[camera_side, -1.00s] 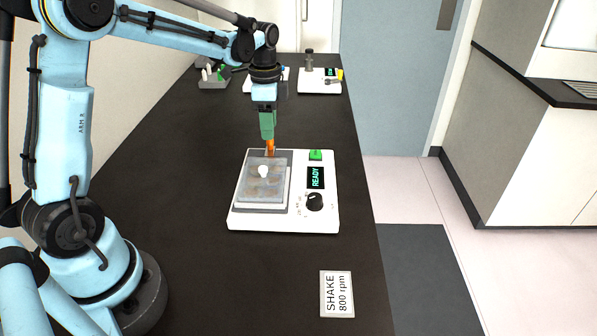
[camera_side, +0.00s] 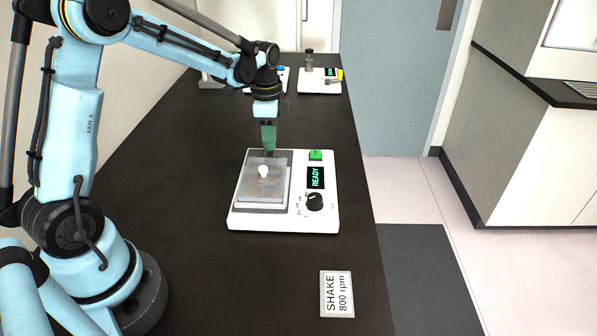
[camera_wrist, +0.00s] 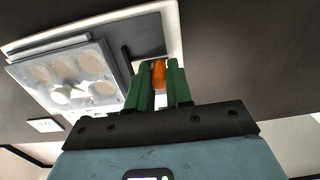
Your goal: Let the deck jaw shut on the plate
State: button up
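The plate (camera_side: 254,186), a clear lidded plate with several round wells and a white knob on top, sits on the shaker's deck at the left of the white shaker (camera_side: 325,222). The plate also shows in the wrist view (camera_wrist: 109,64). My gripper (camera_wrist: 160,72) has its green fingers on either side of an orange piece (camera_wrist: 158,76), which looks like the deck jaw's handle. I cannot tell if the fingers press on it. In the side view my gripper (camera_side: 269,153) is low at the deck's back edge, and the orange piece is hidden.
The shaker has a READY display (camera_side: 316,177), a dark knob (camera_side: 314,202) and a green button (camera_side: 315,155). A card reading SHAKE 800 rpm (camera_side: 337,294) lies in front. Other white devices (camera_side: 319,86) stand at the back.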

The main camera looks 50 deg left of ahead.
grip_shut()
jog(key=shift+s+d, duration=0.6)
jog(key=o, duration=0.8)
grip_release()
jog(key=shift+r, duration=3)
